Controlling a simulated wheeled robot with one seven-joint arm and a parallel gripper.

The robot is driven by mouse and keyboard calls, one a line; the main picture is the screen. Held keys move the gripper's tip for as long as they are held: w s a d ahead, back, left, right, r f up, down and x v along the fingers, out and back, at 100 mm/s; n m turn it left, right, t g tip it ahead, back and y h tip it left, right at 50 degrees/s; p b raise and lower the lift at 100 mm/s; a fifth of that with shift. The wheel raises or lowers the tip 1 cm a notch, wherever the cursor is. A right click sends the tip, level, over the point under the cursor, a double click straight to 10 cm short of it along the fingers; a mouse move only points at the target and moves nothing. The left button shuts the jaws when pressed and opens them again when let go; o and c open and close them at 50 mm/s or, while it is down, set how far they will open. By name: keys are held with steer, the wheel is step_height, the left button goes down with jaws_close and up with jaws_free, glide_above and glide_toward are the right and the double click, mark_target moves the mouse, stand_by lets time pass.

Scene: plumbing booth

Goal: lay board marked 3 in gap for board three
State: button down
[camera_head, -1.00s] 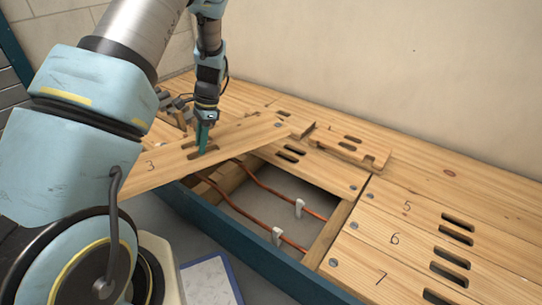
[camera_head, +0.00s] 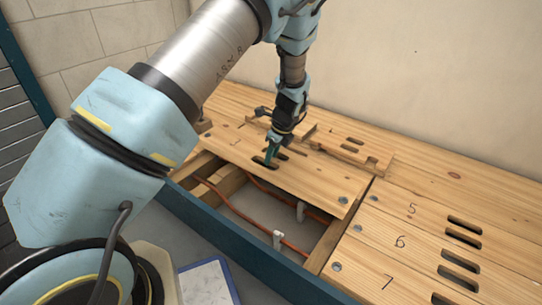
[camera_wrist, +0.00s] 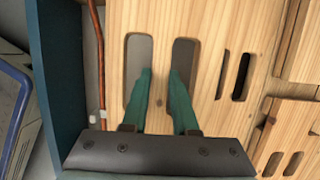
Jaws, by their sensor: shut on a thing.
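My gripper (camera_head: 271,158) is shut on the long light-wood board (camera_head: 305,180), its green fingers in the board's two slots. The wrist view shows the fingers (camera_wrist: 160,85) pinching the wood between the slots of the same board (camera_wrist: 150,20). The board lies across the back part of the open gap (camera_head: 262,222). I cannot tell if it rests on supports or hangs just above. Its number is not readable now. The front strip of the gap stays open, showing copper pipes.
White pipe clips (camera_head: 278,240) stand in the gap. Boards marked 5 (camera_head: 412,210), 6 (camera_head: 399,242) and 7 (camera_head: 388,283) lie to the right. A small slotted wooden piece (camera_head: 350,152) lies behind the held board. A blue front edge (camera_head: 225,248) borders the opening.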

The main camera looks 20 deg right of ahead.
mark_target(274, 160)
steer(key=shift+f+b, duration=1.95)
steer(key=shift+f, duration=0.25)
steer(key=shift+r, duration=0.1)
steer(key=shift+p, duration=0.4)
steer(key=shift+p, duration=0.65)
steer(key=shift+f, duration=1.6)
steer(key=shift+f, duration=0.2)
steer(key=c, duration=0.6)
jaws_free()
